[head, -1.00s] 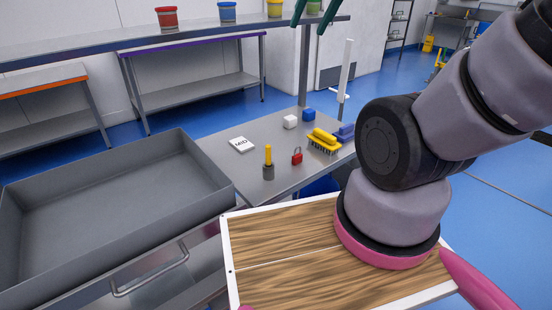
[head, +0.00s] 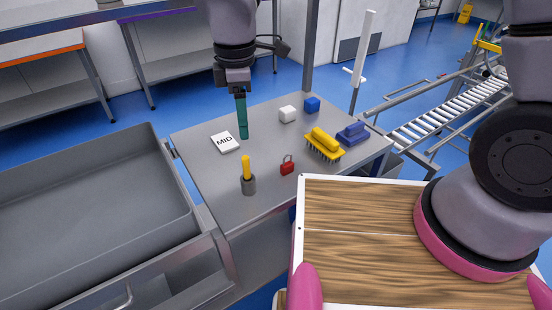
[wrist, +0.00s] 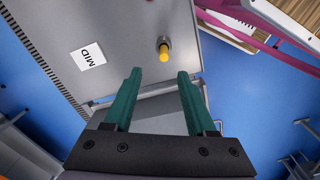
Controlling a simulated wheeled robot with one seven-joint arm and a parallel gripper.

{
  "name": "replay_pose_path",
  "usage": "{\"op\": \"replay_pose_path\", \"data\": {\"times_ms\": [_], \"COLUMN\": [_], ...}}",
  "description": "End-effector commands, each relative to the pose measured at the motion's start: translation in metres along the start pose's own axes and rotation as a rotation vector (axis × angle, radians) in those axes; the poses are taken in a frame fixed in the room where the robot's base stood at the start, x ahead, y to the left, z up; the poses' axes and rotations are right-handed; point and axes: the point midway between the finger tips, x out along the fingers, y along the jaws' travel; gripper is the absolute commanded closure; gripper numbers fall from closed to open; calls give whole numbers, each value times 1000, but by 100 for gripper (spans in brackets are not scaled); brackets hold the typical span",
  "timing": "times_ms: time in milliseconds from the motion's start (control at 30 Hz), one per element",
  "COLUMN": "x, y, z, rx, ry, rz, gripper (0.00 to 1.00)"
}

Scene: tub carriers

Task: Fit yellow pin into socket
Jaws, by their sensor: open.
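The yellow pin (head: 246,168) stands upright in the dark grey round socket (head: 248,186) near the front left of the steel table. How deep it sits is hidden by the socket wall. In the wrist view the yellow pin (wrist: 164,54) shows beyond the fingertips, with the socket (wrist: 162,41) partly visible behind it. My gripper (head: 243,136) hangs over the table with green fingers pointing down, behind the pin in the head view. In the wrist view my gripper (wrist: 159,74) has its two fingers spread apart, with nothing between them.
A MID card (head: 225,142), red padlock (head: 287,166), yellow brush (head: 323,145), blue brush (head: 353,132), white cube (head: 287,114) and blue cube (head: 312,104) lie on the table (head: 215,180). A deep grey tub (head: 80,200) stands left. A roller conveyor (head: 440,120) is at right.

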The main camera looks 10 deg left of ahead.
Motion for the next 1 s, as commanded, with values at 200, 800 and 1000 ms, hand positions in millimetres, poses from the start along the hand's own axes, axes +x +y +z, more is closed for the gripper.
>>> {"op": "replay_pose_path", "data": {"times_ms": [200,800,1000], "x": [24,99,121], "y": [-18,-18,-17], "z": [-20,-17,-17], "rx": [-106,-102,-101], "ry": [1,-1,0], "rz": [-28,-27,-25], "gripper": [44,44,44]}}
